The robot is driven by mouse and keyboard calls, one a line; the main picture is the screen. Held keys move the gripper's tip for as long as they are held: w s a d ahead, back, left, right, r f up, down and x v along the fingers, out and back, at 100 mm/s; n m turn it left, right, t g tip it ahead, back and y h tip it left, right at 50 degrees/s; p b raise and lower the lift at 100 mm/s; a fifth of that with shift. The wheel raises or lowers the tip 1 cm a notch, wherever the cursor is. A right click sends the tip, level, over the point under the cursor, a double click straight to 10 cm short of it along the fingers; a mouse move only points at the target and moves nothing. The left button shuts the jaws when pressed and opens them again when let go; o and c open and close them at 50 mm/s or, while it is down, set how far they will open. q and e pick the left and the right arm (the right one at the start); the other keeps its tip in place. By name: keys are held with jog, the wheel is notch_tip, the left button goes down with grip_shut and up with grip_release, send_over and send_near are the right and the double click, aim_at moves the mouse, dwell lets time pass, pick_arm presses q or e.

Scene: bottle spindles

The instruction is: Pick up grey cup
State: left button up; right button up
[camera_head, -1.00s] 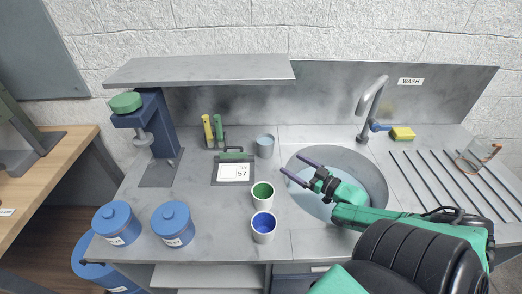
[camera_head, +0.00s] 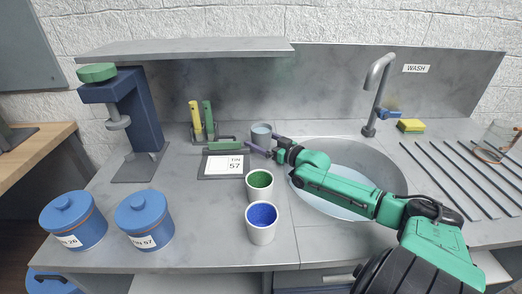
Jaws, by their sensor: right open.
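The grey cup (camera_head: 261,135) stands upright at the back of the counter, left of the sink, with pale blue-grey inside. My right gripper (camera_head: 260,142) is open and empty, its two dark fingers reaching left to the cup's front and right side. One finger passes in front of the cup's lower part, the other is by its right side. I cannot tell whether they touch it. My left gripper is not in view.
A white cup with green inside (camera_head: 259,184) and one with blue inside (camera_head: 262,223) stand in front. The sink (camera_head: 345,209) is under my right arm. Blue canisters (camera_head: 144,220) stand front left.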

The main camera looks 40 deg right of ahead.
jog(key=shift+r, duration=0.15)
jog(key=c, duration=1.3)
jog(key=shift+o, duration=0.2)
notch_tip(320, 180, up, 10)
jog(key=p, duration=0.1)
